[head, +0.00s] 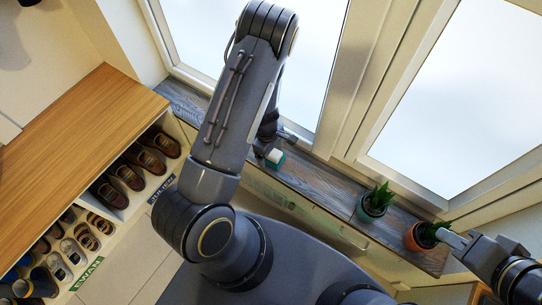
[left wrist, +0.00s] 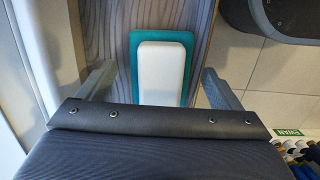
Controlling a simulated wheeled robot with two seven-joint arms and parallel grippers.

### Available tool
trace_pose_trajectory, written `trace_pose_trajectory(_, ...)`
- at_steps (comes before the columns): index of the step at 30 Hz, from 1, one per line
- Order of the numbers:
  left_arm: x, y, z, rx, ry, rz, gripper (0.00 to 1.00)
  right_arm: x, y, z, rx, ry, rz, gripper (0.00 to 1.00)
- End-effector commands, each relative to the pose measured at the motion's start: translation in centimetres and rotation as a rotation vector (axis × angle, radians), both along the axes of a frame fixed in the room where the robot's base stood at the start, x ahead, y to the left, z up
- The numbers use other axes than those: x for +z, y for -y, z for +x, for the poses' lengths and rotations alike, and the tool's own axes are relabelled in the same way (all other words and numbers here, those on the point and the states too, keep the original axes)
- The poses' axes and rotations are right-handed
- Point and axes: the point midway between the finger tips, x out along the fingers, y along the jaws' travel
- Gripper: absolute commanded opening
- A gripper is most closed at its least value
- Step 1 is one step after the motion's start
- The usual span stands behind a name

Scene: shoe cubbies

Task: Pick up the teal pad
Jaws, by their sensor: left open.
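The teal pad (head: 275,164) lies on the grey wooden window sill in the head view, with a white block-shaped part on its top. In the left wrist view the teal pad (left wrist: 136,62) shows as a rim around the white part (left wrist: 161,72). My left gripper (head: 274,147) is open over the sill, close to the pad. In the left wrist view its two fingers stand on either side of the pad, with gaps, and the near end of the pad is hidden by the gripper body. My right gripper (head: 452,239) is beside the orange pot, its jaw state unclear.
A plant in a teal pot (head: 371,208) and one in an orange pot (head: 421,238) stand on the sill (head: 310,180), right of the pad. Windows rise behind it. A wood-topped shoe cubby (head: 85,130) with several shoes is at left. The sill between pad and teal pot is clear.

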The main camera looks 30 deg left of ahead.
Motion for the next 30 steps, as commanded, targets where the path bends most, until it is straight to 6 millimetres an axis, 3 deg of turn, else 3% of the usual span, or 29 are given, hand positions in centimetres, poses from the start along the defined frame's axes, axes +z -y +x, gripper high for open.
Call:
trace_pose_trajectory(5,0.1,0.0,0.0,0.0,0.0,0.0,0.84,0.1,0.0,0.0,0.0,0.0,0.0,0.29)
trace_pose_trajectory(15,0.1,0.0,0.0,0.0,0.0,0.0,0.39,0.1,0.0,0.0,0.0,0.0,0.0,0.29)
trace_pose_trajectory(24,0.4,0.0,0.0,-0.001,0.0,0.0,0.38,0.2,0.0,0.0,0.0,0.0,0.0,0.29)
trace_pose_trajectory(30,2.2,0.0,0.0,-0.001,0.001,0.0,0.38,1.1,0.0,0.0,0.0,0.0,0.0,0.29)
